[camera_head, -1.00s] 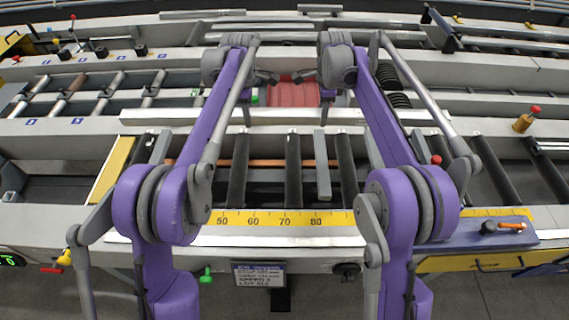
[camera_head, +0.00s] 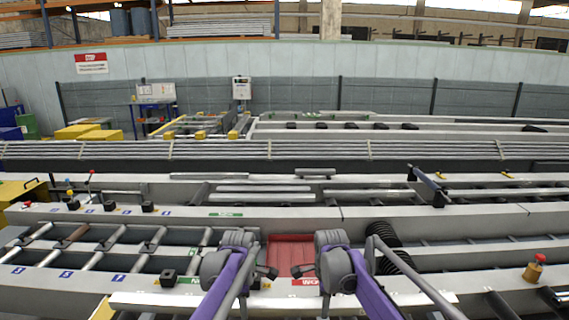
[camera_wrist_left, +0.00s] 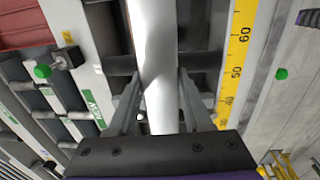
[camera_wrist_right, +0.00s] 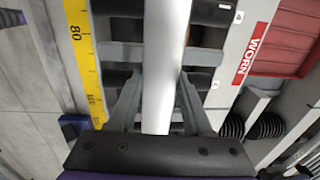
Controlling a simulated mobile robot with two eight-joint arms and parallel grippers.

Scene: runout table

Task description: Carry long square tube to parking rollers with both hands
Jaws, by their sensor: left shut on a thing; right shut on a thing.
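The long square tube is a pale, smooth bar and runs left to right in the head view (camera_head: 170,302). It passes lengthwise between the fingers in the left wrist view (camera_wrist_left: 157,100) and the right wrist view (camera_wrist_right: 160,95). My left gripper (camera_wrist_left: 158,76) and my right gripper (camera_wrist_right: 161,76) are each shut on it. Dark rollers (camera_wrist_right: 120,52) lie beneath the tube, between the yellow ruler and the labelled rail. I cannot tell which rollers are the parking rollers.
A yellow ruler (camera_wrist_left: 236,60) runs along one side of the tube. A red tray (camera_head: 290,252) and a black coil (camera_head: 384,236) stand beyond the rail. Light numbered rollers (camera_head: 90,258) are at the left.

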